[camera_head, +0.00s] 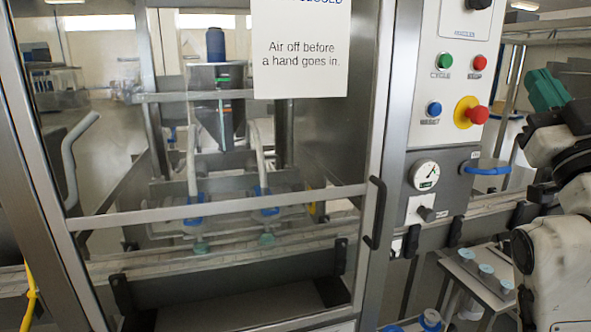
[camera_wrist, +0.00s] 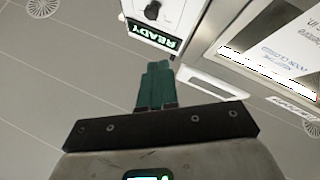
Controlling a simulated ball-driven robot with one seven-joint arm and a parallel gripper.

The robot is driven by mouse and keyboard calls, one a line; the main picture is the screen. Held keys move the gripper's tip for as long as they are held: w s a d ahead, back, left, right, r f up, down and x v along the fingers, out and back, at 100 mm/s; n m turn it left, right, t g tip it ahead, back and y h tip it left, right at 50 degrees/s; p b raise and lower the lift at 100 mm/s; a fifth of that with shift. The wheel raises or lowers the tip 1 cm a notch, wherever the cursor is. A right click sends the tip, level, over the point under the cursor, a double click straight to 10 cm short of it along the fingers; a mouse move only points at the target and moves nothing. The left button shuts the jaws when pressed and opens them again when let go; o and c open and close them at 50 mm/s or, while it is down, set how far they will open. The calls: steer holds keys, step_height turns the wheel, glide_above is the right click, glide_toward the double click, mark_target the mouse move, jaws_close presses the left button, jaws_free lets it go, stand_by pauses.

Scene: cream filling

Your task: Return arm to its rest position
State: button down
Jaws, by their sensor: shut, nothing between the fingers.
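My gripper (camera_wrist: 156,84) shows in the wrist view with its two green fingers shut together and nothing between them. In the head view my gripper (camera_head: 545,90) is at the right edge, raised beside the control panel (camera_head: 448,100) and apart from it. My arm is folded upright below it, partly cut off by the frame edge. In the wrist view a white box marked READY (camera_wrist: 160,22) lies beyond the fingertips.
A glazed metal door (camera_head: 215,215) with a notice (camera_head: 299,48) fills the left and middle. A blue handle (camera_head: 487,170) and a conveyor rail (camera_head: 500,205) are near my arm. Below stands a small table (camera_head: 478,277) with several pale blue-green round items.

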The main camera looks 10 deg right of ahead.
steer(key=w+a+f+m+g+y, duration=0.1)
steer(key=w+f+g, duration=0.15)
steer(key=f, duration=0.65)
steer(key=w+f+m+g, duration=0.1)
steer(key=w+f+g, duration=0.15)
steer(key=f, duration=0.65)
steer(key=s+a+f+g+y, duration=0.2)
steer(key=a+f+g, duration=0.15)
steer(key=f, duration=0.75)
steer(key=s+a+f+g+y, duration=0.2)
steer(key=a+f+g, duration=0.15)
steer(key=f, duration=0.75)
steer(key=s+a+f+g+y, duration=0.1)
steer(key=s+a+f+g, duration=0.1)
steer(key=s+f, duration=0.4)
steer(key=s+a+f+g, duration=0.2)
steer(key=s+f+g, duration=0.1)
steer(key=f, duration=0.4)
steer(key=s+a+f+g, duration=0.1)
steer(key=s+f+g, duration=0.2)
steer(key=s, duration=0.6)
steer(key=s+a+f+n+g+y, duration=0.1)
steer(key=s+a+f+g, duration=0.1)
steer(key=s+f, duration=0.5)
steer(key=shift+s+f+n+g, duration=0.25)
steer(key=shift+s+n+g, duration=0.05)
steer(key=shift+s+g, duration=0.55)
